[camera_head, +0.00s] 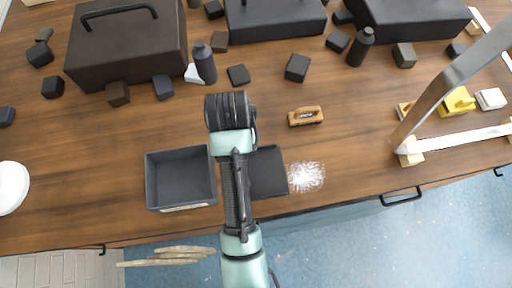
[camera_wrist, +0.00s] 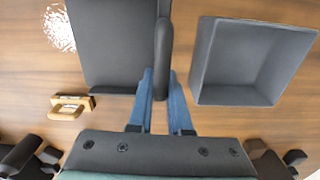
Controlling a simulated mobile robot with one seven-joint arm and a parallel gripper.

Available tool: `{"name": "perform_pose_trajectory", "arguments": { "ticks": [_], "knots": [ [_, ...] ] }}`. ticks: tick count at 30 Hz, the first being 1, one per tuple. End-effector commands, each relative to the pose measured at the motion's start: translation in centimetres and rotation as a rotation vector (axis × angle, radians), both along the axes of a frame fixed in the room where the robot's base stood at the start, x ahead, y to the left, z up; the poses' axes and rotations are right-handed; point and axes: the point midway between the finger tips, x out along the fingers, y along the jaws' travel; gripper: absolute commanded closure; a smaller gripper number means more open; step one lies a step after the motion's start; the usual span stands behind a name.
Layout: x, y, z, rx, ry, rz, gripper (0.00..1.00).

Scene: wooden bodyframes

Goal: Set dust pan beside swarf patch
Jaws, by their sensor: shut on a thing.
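The dust pan (camera_head: 268,173) is a flat dark grey tray on the wooden bench, just left of the white speckled swarf patch (camera_head: 306,176). My arm partly covers it in the head view. Whether the pan touches the bench is hard to tell. The fingers are hidden in the head view.
An open grey bin (camera_head: 181,178) stands left of the pan. A wooden-handled brush (camera_head: 306,116) lies behind the swarf. A metal frame (camera_head: 440,85) stands at the right. Dark blocks, bottles and toolboxes (camera_head: 125,45) fill the back. The front bench edge is close.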

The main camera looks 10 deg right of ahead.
Motion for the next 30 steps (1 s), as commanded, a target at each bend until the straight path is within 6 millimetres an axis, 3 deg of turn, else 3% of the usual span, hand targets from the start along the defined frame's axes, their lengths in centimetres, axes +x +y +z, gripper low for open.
{"name": "perform_pose_trajectory", "arguments": {
  "ticks": [9, 21, 30],
  "knots": [
    [-0.5, -0.1, -4.7, 0.002, 0.006, 0.001, 1.0],
    [-0.4, -0.1, -9.5, 0.003, 0.005, 0.0, 1.0],
    [-0.3, -0.1, -10.0, 0.002, 0.002, 0.0, 1.0]
  ]
}}
